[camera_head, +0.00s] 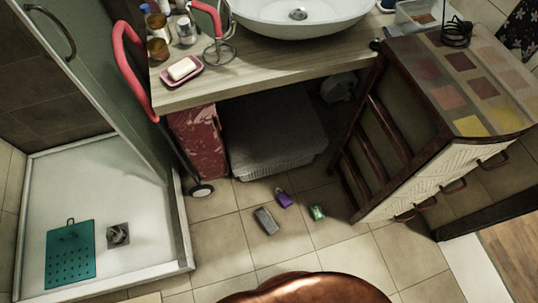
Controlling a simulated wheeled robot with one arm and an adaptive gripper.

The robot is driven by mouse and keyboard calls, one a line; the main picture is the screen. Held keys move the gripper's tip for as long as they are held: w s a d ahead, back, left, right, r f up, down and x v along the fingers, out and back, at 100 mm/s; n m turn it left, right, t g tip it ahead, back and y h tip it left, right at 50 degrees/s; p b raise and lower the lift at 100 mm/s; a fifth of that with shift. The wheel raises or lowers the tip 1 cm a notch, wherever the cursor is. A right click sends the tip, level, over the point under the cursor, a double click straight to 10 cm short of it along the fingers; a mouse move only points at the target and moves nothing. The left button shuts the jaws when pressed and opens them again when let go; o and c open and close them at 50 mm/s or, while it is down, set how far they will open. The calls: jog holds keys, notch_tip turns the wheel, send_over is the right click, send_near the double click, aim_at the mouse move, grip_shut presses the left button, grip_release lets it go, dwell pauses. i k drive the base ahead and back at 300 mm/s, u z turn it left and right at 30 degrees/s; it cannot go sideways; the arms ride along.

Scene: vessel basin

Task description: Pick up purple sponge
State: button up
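A small purple item (284,199), which looks like the purple sponge, lies on the tiled floor below the counter. It is too small to make out its texture. A grey block (265,221) lies just to its left and nearer, apart from it. A small green and white item (317,213) lies to its right. My gripper is not in view, so whether it is open or shut does not show.
A white-grey bin or basket (272,135) stands under the wooden counter (270,70). A red trolley bag (200,145) with a wheel is at left. A drawer cabinet (425,190) stands at right. A glossy brown rounded surface (310,289) fills the bottom. The shower tray (150,235) is far left.

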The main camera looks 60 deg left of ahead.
aim_at(285, 200)
jog(key=u, duration=2.15)
jog(key=k, duration=0.5)
jog(key=u, duration=1.45)
jog(key=i, duration=1.2)
jog(key=z, duration=1)
